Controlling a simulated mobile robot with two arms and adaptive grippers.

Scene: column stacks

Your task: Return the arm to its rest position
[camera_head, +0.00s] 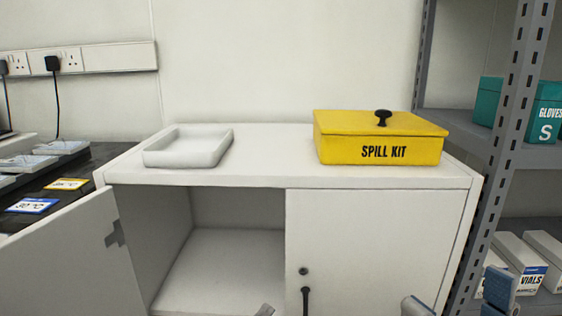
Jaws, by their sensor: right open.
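My right gripper (457,298) is at the bottom right edge, in front of the white cabinet (385,225). Its two fingertips stand apart with the cabinet front showing between them, so it is open and empty. The rest of the right arm is below the picture.
The cabinet's left door (70,265) stands open and its inside looks empty. The right door is shut. A white tray (188,158) and a yellow spill kit box (365,150) stand on top. A metal shelf post (505,150) rises at the right, near the right gripper.

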